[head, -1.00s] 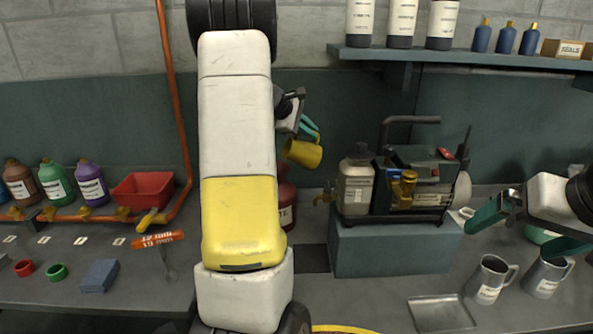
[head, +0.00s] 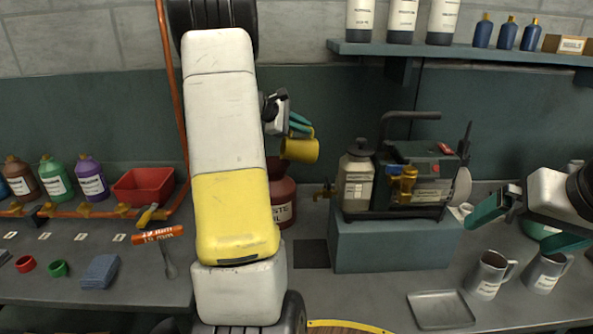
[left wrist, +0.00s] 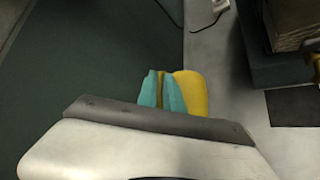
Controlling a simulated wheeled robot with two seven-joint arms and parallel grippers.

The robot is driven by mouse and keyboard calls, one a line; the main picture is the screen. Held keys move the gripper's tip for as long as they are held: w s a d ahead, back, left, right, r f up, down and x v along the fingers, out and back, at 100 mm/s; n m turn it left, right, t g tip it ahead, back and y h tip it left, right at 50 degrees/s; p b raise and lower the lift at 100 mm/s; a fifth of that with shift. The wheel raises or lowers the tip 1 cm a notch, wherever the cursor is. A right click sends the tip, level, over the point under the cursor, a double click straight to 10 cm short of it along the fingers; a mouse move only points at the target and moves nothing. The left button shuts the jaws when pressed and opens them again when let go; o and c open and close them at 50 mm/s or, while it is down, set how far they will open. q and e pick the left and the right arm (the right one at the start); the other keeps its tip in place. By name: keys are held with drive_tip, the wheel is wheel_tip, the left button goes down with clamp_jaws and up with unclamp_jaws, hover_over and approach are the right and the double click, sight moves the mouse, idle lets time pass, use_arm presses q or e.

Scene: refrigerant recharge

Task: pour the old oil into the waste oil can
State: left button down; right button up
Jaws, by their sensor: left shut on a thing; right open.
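My left gripper (head: 301,124) is shut on a yellow cup (head: 300,150) and holds it in the air. In the left wrist view the teal fingers (left wrist: 161,90) grip the yellow cup (left wrist: 190,92). The cup's contents cannot be seen. The dark red waste oil can (head: 283,200) stands on the bench below and slightly left of the cup, partly hidden by my left arm. Its opening is not clearly visible. My right gripper (head: 490,207) is open and empty at the right, above the bench.
A pump machine (head: 425,175) with a bottle (head: 355,182) stands on a block (head: 395,243) right of the can. Metal jugs (head: 489,274) and a tray (head: 440,310) lie at the right. A red bin (head: 143,186) and colored bottles (head: 91,181) stand at the left.

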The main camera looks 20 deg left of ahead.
sight(293, 139)
use_arm(q)
drive_tip(key=shift+s+a+r+t+h+p, duration=0.25)
drive_tip(key=shift+s+a, duration=0.1)
drive_tip(key=shift+a, duration=0.1)
drive_tip(key=shift+s+a+r+t+h+p, duration=0.15)
drive_tip(key=shift+s+a+t, duration=0.15)
drive_tip(key=shift+a, duration=0.1)
drive_tip(key=shift+s+a+r, duration=0.1)
drive_tip(key=shift+s, duration=0.05)
drive_tip(key=shift+s+a+r+n+t+h+p, duration=0.2)
drive_tip(key=shift+a+n+t+h+p, duration=0.15)
drive_tip(key=shift+p, duration=0.55)
drive_tip(key=shift+s+a+r+n+t+h, duration=0.25)
drive_tip(key=shift+s+a+r+t+h, duration=0.15)
drive_tip(key=shift+s+a+t+h, duration=0.4)
idle(0.3)
drive_tip(key=shift+s+a+t, duration=0.25)
drive_tip(key=shift+a+t, duration=0.05)
drive_tip(key=shift+a, duration=0.2)
drive_tip(key=s+a+t+h, duration=0.1)
drive_tip(key=s+a+n+t+h, duration=0.1)
drive_tip(key=s+a+t, duration=0.1)
drive_tip(key=shift+a+n+t, duration=0.25)
drive_tip(key=shift+n+t, duration=0.05)
idle(0.6)
drive_tip(key=shift+w, duration=0.1)
idle(0.8)
